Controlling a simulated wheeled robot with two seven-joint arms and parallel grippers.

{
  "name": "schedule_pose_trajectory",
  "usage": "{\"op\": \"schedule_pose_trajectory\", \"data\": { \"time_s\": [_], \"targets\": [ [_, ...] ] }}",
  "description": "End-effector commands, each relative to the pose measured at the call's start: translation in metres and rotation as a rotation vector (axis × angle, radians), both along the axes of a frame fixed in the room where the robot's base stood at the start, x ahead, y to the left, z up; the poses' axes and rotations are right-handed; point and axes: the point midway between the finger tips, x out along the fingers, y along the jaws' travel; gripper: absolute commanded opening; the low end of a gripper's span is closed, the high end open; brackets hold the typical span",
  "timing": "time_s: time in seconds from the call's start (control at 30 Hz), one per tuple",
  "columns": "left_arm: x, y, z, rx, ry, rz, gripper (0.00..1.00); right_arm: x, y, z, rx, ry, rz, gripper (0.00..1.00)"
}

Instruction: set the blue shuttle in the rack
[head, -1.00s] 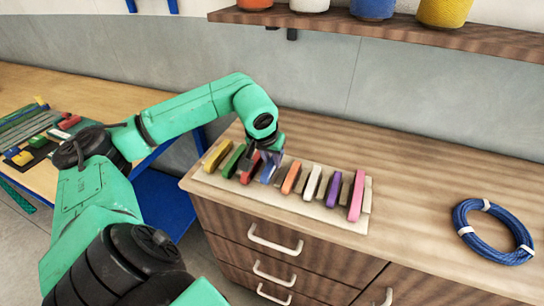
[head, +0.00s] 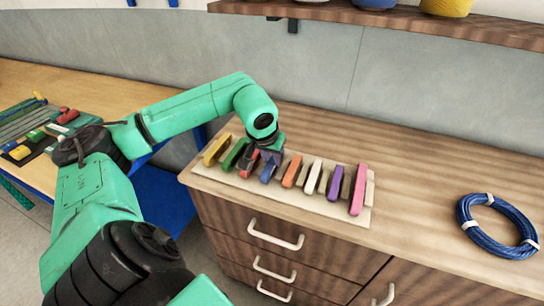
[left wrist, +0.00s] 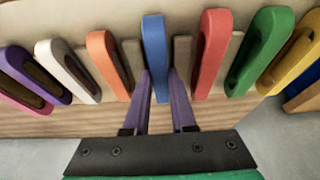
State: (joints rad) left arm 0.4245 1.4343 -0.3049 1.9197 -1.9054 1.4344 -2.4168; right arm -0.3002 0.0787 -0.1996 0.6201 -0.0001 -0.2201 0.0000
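The blue shuttle (head: 268,172) stands in the row on the pale rack (head: 355,219), between the red shuttle (head: 248,166) and the orange shuttle (head: 292,171). My left gripper (head: 272,158) is above it, pointing down. In the left wrist view, the left gripper's two fingers (left wrist: 159,80) lie on either side of the blue shuttle (left wrist: 154,45), close against it, and seem shut on it. The shuttle's lower end and its seating are partly hidden. My right gripper is not in view.
Green (head: 235,154) and yellow (head: 217,149) shuttles stand to the left; white (head: 313,176), purple (head: 335,183) and pink (head: 358,190) ones to the right. A blue cable coil (head: 498,228) lies at the right. The wooden counter between is clear. A shelf (head: 400,18) hangs above.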

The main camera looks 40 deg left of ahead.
Motion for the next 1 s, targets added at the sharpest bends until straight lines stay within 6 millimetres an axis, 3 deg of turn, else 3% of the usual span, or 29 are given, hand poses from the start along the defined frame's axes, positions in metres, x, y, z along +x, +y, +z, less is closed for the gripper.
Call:
{"op": "schedule_pose_trajectory", "data": {
  "time_s": [0.03,0.1,0.47,0.57,0.7,0.83,1.0],
  "targets": [
    [0.0,0.0,0.0,0.0,-0.001,0.0,0.39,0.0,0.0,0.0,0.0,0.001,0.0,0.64],
    [0.0,0.0,0.0,0.0,0.0,0.0,0.59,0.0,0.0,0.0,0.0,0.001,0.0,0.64],
    [-0.001,0.0,0.005,0.001,-0.002,0.0,0.59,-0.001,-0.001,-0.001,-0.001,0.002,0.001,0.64],
    [-0.007,-0.002,0.02,0.002,-0.006,0.0,0.59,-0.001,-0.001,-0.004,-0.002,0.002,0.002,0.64],
    [-0.021,-0.007,0.056,0.004,-0.006,-0.001,0.59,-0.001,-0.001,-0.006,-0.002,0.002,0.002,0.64],
    [-0.035,-0.013,0.097,0.001,-0.006,-0.001,0.59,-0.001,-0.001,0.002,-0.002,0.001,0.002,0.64],
    [-0.049,-0.017,0.129,0.0,-0.002,0.0,0.59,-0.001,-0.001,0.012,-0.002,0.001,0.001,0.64]
  ]
}}
